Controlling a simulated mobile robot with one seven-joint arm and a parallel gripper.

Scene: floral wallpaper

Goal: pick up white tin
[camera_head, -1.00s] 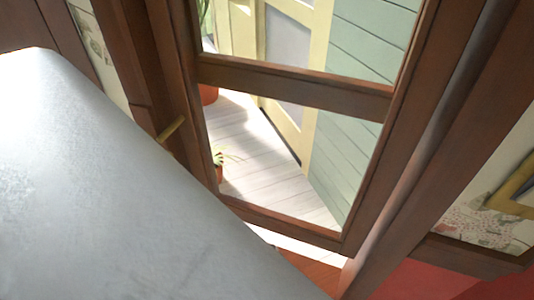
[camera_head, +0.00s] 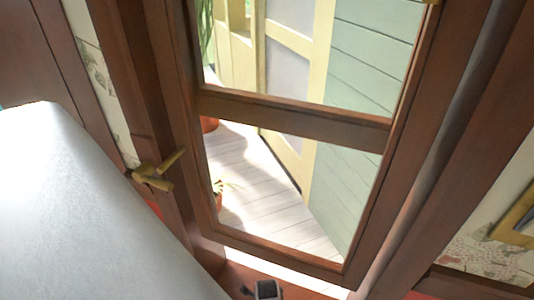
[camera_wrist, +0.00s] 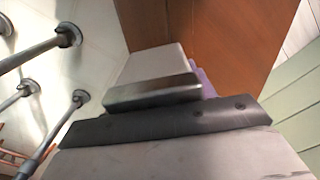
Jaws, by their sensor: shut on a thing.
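In the wrist view my gripper (camera_wrist: 152,94) shows as a dark metal block above a black band with bolts. It is shut. A pale, flat-sided thing (camera_wrist: 150,63) shows just beyond the dark block and fits the white tin, but most of it is hidden, so I cannot see its full shape. A thin purple sliver shows beside it. In the head view only a small dark piece with a grey top (camera_head: 268,289) shows at the bottom edge, perhaps part of my gripper. No tin shows clearly in the head view.
A brown glazed door (camera_head: 295,120) with a brass handle (camera_head: 157,172) fills the middle of the head view. A large pale surface (camera_head: 75,220) covers the lower left. In the wrist view, several metal rods with round flanges (camera_wrist: 68,35) stand close on the left. A brown wooden panel (camera_wrist: 215,35) is behind.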

